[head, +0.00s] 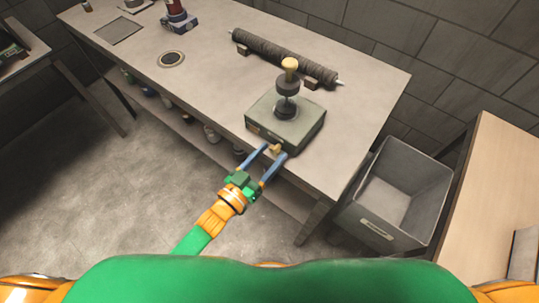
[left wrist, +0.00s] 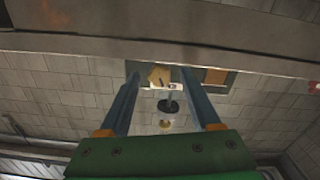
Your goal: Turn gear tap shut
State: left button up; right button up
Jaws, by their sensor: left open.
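A grey-green box (head: 287,124) stands near the front edge of the workbench, with an upright dark post (head: 287,88) and a tan knob (head: 290,64) on top. A small tan tap (head: 276,148) sticks out of its front side. My left gripper (head: 274,152) is open, with its two blue fingers on either side of the tap. In the left wrist view the tap (left wrist: 159,76) shows between the fingertips, with gaps that look clear. I cannot tell whether either finger touches it. My right gripper is not in view.
A dark mesh tube (head: 285,57) lies on supports at the back of the workbench (head: 210,80). A red and blue device (head: 178,18) stands at the back left. A grey bin (head: 395,195) is on the floor at right. The shelf below holds several small items.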

pick_arm(q)
jog(key=shift+c, duration=0.2)
grip_shut()
jog(key=m, duration=0.5)
jog(key=shift+o, duration=0.2)
grip_release()
jog(key=v, duration=0.7)
